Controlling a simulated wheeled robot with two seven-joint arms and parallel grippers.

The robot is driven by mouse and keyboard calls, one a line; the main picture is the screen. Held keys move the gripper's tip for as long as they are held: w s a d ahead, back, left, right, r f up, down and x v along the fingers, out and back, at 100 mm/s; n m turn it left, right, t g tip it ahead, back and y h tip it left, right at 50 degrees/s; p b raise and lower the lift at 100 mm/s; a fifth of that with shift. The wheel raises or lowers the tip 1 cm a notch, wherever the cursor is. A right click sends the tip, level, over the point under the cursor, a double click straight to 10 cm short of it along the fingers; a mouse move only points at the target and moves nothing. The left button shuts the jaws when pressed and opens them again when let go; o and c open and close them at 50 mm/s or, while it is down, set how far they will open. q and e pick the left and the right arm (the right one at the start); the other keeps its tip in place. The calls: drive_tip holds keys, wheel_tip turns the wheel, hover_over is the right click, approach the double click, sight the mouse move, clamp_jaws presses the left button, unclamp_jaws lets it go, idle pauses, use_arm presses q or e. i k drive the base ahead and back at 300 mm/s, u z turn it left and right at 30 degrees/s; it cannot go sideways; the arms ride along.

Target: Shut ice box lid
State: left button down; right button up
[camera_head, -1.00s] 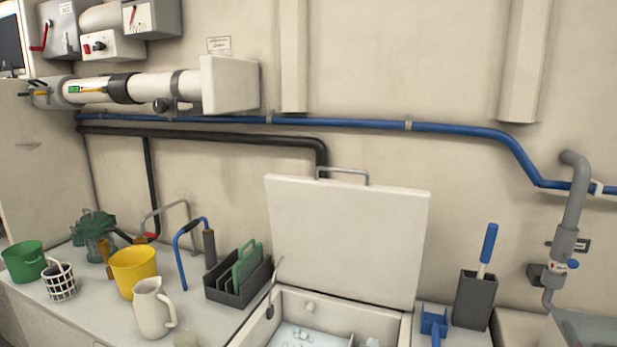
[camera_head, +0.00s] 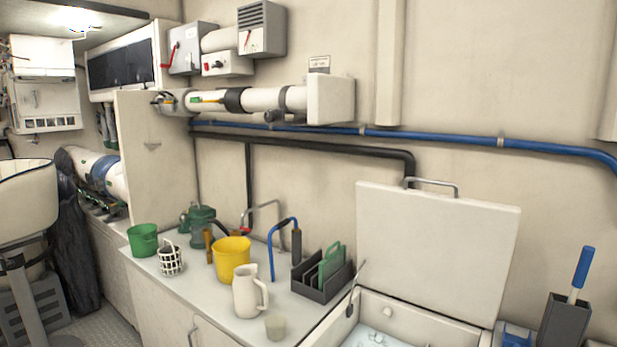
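The ice box lid (camera_head: 436,250) is a flat white panel standing open, nearly upright against the back wall, with a grey bar handle (camera_head: 433,184) along its top edge. The ice box (camera_head: 425,322) is below it, its top open, with pale contents partly seen at the bottom edge of the picture. A thin stay (camera_head: 356,285) stands at the left side of the box. Neither of my grippers is in view.
On the counter left of the box are a dark divided rack (camera_head: 322,281), white jug (camera_head: 249,291), small cup (camera_head: 275,326), yellow bucket (camera_head: 232,259), white basket (camera_head: 170,259) and green bucket (camera_head: 143,240). A dark holder (camera_head: 565,322) with a blue-handled tool stands right. Floor (camera_head: 107,306) shows at lower left.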

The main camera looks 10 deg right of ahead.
sight(449, 256)
drive_tip(key=u, duration=0.4)
drive_tip(key=i, duration=1)
drive_tip(key=z, duration=1.35)
